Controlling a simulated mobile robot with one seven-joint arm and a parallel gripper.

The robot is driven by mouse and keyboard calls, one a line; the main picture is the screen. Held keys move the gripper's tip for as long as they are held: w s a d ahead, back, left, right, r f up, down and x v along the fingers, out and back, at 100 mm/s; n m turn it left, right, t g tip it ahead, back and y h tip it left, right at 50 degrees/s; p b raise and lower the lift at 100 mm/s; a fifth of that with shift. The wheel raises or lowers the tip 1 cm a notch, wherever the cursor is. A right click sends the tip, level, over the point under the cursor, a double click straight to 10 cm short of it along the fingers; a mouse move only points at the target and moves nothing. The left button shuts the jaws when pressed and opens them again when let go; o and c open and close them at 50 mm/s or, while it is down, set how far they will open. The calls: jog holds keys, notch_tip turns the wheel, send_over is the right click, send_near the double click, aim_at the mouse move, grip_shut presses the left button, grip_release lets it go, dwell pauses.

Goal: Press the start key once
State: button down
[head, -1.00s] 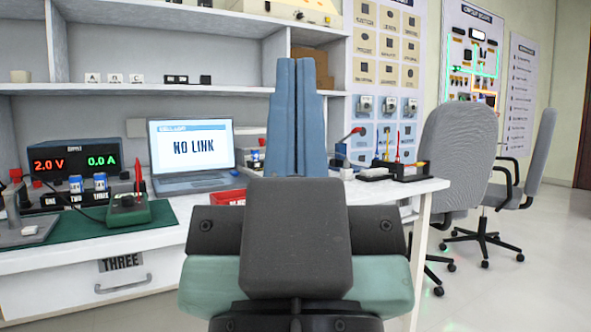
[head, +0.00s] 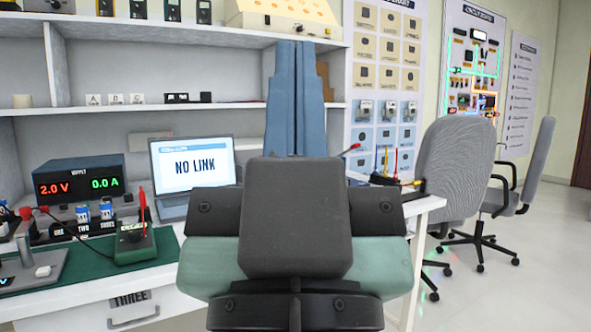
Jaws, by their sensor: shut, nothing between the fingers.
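My gripper (head: 298,45) is in the middle of the head view, its two blue fingers pointing up in the picture and pressed together with nothing between them. It hides part of the bench behind it. I cannot make out any key marked start. A laptop (head: 192,160) reading "NO LINK" stands open on the bench to the left of the fingers; its keyboard is mostly hidden or seen too flat to read. The gripper appears apart from the laptop.
Left on the bench (head: 90,290) are a power supply (head: 80,170) showing 2.0 V and 0.0 A, a green meter (head: 133,245) with a red probe, and several small cylinders (head: 83,214). A tool holder (head: 397,180) sits at the right end. Grey chairs (head: 455,170) stand right; the floor there is clear.

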notch_tip(320, 180, up, 42)
jog(key=p, duration=3.9)
jog(key=shift+w, duration=0.15)
